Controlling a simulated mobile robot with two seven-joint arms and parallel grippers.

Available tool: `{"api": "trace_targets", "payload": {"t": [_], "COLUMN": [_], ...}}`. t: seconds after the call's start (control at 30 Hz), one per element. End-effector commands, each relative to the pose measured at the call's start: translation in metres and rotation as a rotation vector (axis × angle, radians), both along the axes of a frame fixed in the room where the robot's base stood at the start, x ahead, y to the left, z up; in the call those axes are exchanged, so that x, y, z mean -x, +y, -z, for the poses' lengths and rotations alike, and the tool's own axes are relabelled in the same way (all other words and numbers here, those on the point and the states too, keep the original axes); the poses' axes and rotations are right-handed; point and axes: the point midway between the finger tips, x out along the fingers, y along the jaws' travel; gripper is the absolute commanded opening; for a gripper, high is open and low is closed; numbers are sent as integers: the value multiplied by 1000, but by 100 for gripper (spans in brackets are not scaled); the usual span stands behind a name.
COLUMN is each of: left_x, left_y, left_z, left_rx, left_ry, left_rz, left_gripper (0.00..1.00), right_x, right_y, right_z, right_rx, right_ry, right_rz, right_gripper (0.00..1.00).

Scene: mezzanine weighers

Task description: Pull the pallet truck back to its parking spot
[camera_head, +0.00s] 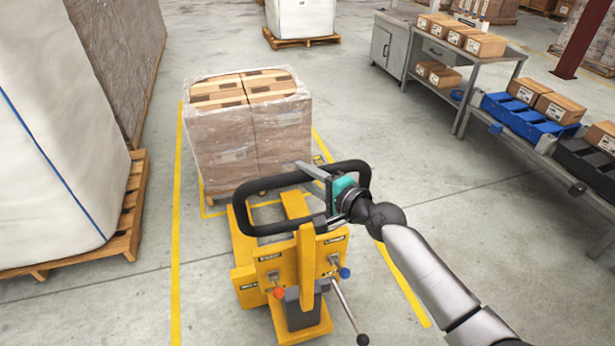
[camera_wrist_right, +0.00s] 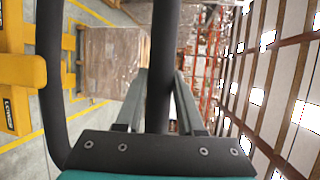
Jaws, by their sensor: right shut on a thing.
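The yellow pallet truck (camera_head: 298,262) stands in front of me in the head view, with a black loop handle (camera_head: 262,186) and small levers with red, blue and black knobs. My right gripper (camera_head: 314,171) is shut on the handle's right part. In the right wrist view the black handle bar (camera_wrist_right: 161,60) runs between the two fingers of my right gripper (camera_wrist_right: 160,85). A film-wrapped stack of cartons (camera_head: 246,130) on a pallet stands just beyond the truck. I cannot tell whether the forks are under it. My left gripper is not in view.
Yellow floor lines (camera_head: 176,240) run along both sides of the truck. A large white bag (camera_head: 50,150) on a wooden pallet (camera_head: 128,215) stands at the left. A bench (camera_head: 462,58) and a roller conveyor with blue trays (camera_head: 530,117) line the right. Floor between is clear.

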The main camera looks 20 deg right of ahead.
Motion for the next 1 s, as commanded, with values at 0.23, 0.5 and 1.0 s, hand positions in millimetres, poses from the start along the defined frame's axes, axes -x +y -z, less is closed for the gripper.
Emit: {"api": "trace_targets", "payload": {"t": [0.23, 0.5, 1.0], "left_x": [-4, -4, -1], "left_y": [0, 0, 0], "left_z": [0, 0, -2], "left_rx": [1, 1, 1], "left_ry": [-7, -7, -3], "left_rz": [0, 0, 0], "left_gripper": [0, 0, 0], "right_x": [2, 1, 21], "right_y": [2, 1, -9], "right_z": [6, 3, -2], "right_rx": [1, 0, 1], "right_ry": [13, 8, 3], "right_rz": [-4, -2, 0], "right_gripper": [38, 67, 67]}}
